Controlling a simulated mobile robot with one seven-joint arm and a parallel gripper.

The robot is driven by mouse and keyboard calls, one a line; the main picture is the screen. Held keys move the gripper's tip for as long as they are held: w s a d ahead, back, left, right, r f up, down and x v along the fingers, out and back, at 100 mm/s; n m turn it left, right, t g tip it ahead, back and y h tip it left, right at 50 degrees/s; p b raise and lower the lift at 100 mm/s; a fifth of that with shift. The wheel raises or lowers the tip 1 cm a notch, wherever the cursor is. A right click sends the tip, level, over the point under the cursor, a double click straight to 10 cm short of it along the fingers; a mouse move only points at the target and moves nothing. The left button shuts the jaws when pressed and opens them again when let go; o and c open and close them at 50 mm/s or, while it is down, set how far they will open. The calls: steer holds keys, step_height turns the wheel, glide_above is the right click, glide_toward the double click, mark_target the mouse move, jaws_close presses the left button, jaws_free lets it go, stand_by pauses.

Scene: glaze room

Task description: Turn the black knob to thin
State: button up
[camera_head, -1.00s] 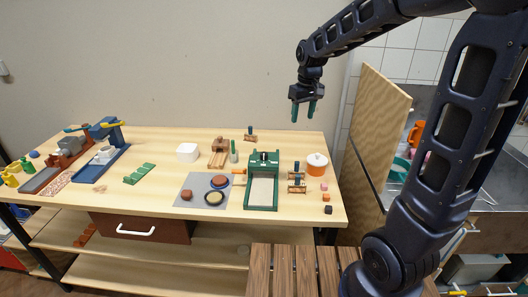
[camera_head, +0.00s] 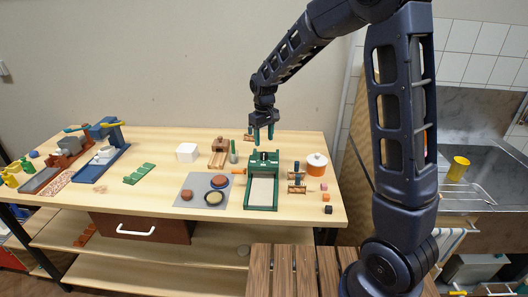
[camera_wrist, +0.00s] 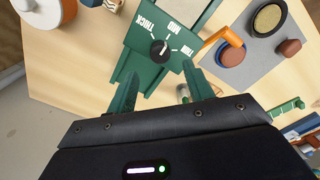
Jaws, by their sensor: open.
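The black knob (camera_wrist: 159,48) sits on a green panel (camera_wrist: 143,32) marked THICK, MID and THIN in the wrist view. Its pale pointer mark is small and seems to face near MID, but I cannot be sure. In the head view the panel tops the back of a green machine (camera_head: 248,195) with a pale bed, and the knob there is small and dark. My gripper (camera_head: 263,141) is above the back of this machine, pointing down. In the wrist view its green fingers (camera_wrist: 158,73) are open, spread to either side below the knob, with nothing between them.
An orange crank (camera_wrist: 230,38) sticks out at the machine's side. A grey mat (camera_head: 187,204) with round pieces lies to its left. A white lidded pot (camera_head: 316,160) with an orange lower part and wooden stamps (camera_head: 297,186) stand to its right.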

mark_target(264, 153)
step_height(264, 153, down, 7)
steer(key=shift+r, duration=0.15)
stand_by(0.4)
steer(key=c, duration=1)
